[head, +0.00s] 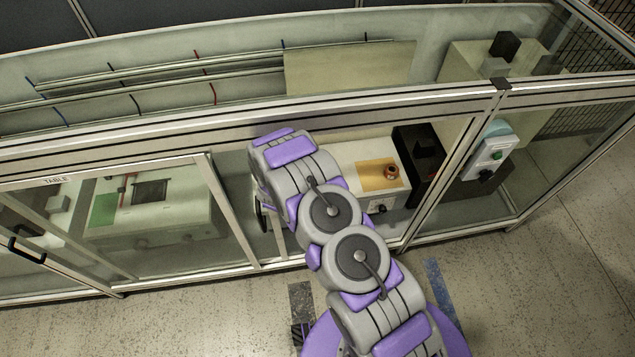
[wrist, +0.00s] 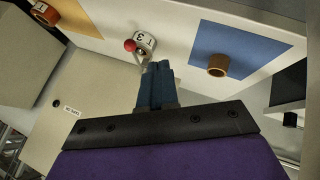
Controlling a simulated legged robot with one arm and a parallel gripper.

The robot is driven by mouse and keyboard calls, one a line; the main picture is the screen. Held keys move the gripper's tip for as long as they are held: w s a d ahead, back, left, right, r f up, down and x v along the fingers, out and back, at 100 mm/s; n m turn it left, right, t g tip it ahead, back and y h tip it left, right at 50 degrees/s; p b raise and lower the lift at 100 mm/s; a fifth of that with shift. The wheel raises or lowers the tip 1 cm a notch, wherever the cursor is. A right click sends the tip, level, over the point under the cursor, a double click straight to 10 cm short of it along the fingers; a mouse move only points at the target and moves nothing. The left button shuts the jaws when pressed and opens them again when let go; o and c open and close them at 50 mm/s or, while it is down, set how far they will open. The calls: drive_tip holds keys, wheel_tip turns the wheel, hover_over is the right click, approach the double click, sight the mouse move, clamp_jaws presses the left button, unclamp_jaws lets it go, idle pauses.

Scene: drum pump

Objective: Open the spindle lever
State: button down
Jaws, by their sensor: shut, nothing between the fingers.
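In the wrist view, a silver round fitting (wrist: 144,43) with dark digits on it stands out from a white panel. A small red ball (wrist: 130,45) sits at its left side; this looks like the spindle lever, though its arm is hard to make out. My gripper (wrist: 155,68) is shut and empty, its blue-grey fingertips just below the fitting in the picture. I cannot tell whether they touch it. In the head view my arm reaches into the glazed enclosure and hides my gripper and the lever.
In the wrist view, a brown-orange knob (wrist: 218,65) on a blue patch is right of the fingers, and another orange knob (wrist: 45,12) is upper left. The enclosure's metal frame (head: 237,215) stands close beside my arm. A control box (head: 490,155) hangs at right.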

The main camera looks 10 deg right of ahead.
drive_tip(key=x, duration=0.2)
drive_tip(key=b+x, duration=0.1)
drive_tip(key=x, duration=0.1)
drive_tip(key=a+x, duration=0.1)
drive_tip(key=x, duration=0.1)
drive_tip(key=shift+w+f+b, duration=0.1)
drive_tip(key=shift+f+b, duration=0.25)
drive_tip(key=w+d+f+b, duration=0.1)
drive_tip(key=w+d+f, duration=0.1)
drive_tip(key=shift+d+f, duration=0.3)
drive_tip(key=shift+f, duration=0.05)
drive_tip(key=shift+w+d+r, duration=0.15)
drive_tip(key=shift+w+d, duration=0.05)
drive_tip(key=shift+d, duration=0.35)
drive_tip(key=shift+w+d+r, duration=0.15)
drive_tip(key=shift+w+d, duration=0.05)
drive_tip(key=shift+d, duration=0.35)
drive_tip(key=shift+w+d+r+b, duration=0.15)
drive_tip(key=shift+w+d+b, duration=0.1)
drive_tip(key=shift+b, duration=0.2)
drive_tip(key=shift+d, duration=0.4)
drive_tip(key=shift+s+d+r, duration=0.1)
drive_tip(key=shift+d, duration=0.05)
